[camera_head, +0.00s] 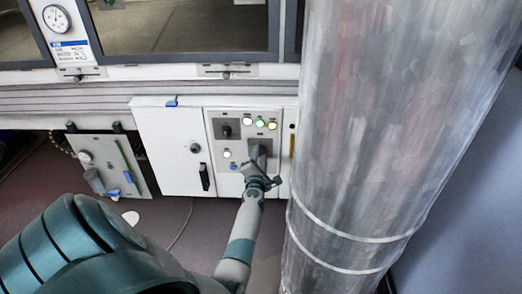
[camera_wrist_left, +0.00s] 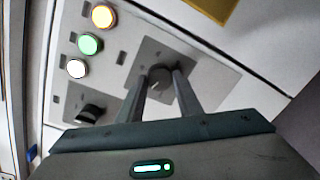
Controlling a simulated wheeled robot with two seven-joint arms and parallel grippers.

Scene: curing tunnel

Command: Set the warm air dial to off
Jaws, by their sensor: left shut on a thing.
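A control panel (camera_head: 219,165) on a white cabinet carries two rotary dials. My left gripper (camera_head: 259,160) reaches its lower right part. In the head view the gripper largely hides this dial. A second, black dial (camera_head: 225,132) sits at the panel's upper left. It also shows in the left wrist view (camera_wrist_left: 89,114). No labels are legible. My right gripper is not in view.
White (camera_head: 247,121), green (camera_head: 260,124) and yellow (camera_head: 272,125) lamps glow close above the gripper. A large metal cylinder (camera_head: 390,140) stands just right of my left arm. A black handle (camera_head: 204,177) sits on the cabinet door to the left.

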